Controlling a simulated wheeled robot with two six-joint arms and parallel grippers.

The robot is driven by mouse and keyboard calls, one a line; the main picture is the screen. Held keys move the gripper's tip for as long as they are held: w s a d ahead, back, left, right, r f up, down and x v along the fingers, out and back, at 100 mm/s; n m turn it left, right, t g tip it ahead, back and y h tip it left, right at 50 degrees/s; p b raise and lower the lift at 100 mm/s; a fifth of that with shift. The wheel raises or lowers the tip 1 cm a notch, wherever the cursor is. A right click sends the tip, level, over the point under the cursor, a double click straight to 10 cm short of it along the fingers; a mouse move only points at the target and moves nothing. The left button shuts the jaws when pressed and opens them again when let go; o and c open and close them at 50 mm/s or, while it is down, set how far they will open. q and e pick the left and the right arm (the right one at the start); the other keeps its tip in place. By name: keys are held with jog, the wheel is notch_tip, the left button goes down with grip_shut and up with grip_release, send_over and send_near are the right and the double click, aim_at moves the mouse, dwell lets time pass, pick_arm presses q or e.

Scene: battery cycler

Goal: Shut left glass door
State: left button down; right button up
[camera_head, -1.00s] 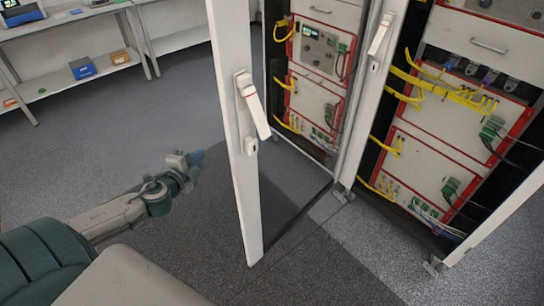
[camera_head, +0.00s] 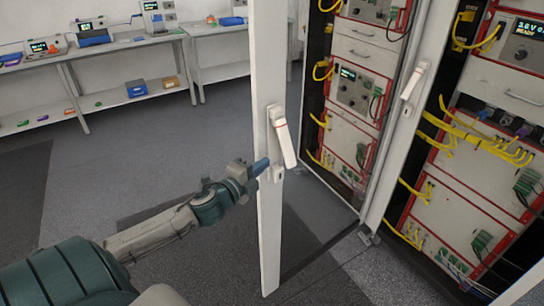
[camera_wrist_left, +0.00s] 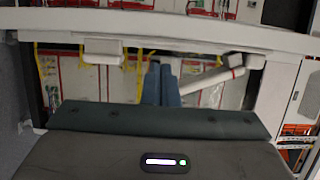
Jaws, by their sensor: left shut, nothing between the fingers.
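The left glass door stands open, its white frame (camera_head: 268,220) upright in the middle of the head view. A white lever handle (camera_head: 284,140) with a red mark is on this frame, with a small lock piece below it. My left gripper (camera_head: 259,167) is shut and empty at the frame's left edge, just below handle height. I cannot tell if it touches. In the left wrist view, the shut blue fingers (camera_wrist_left: 160,85) point toward the white door frame (camera_wrist_left: 160,28), with the handle (camera_wrist_left: 222,74) to their right. My right gripper is not in view.
Behind the door are cabinet bays (camera_head: 352,95) with red-edged panels and yellow cables. Another white upright with a handle (camera_head: 413,80) stands to the right. Shelves with instruments (camera_head: 135,92) are at the back left. The grey floor between is clear.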

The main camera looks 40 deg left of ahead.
aim_at(271, 158)
pick_arm(q)
jog(key=w+p, duration=0.1)
jog(key=w, duration=0.3)
jog(key=shift+w+p, duration=0.3)
jog(key=shift+p, duration=0.05)
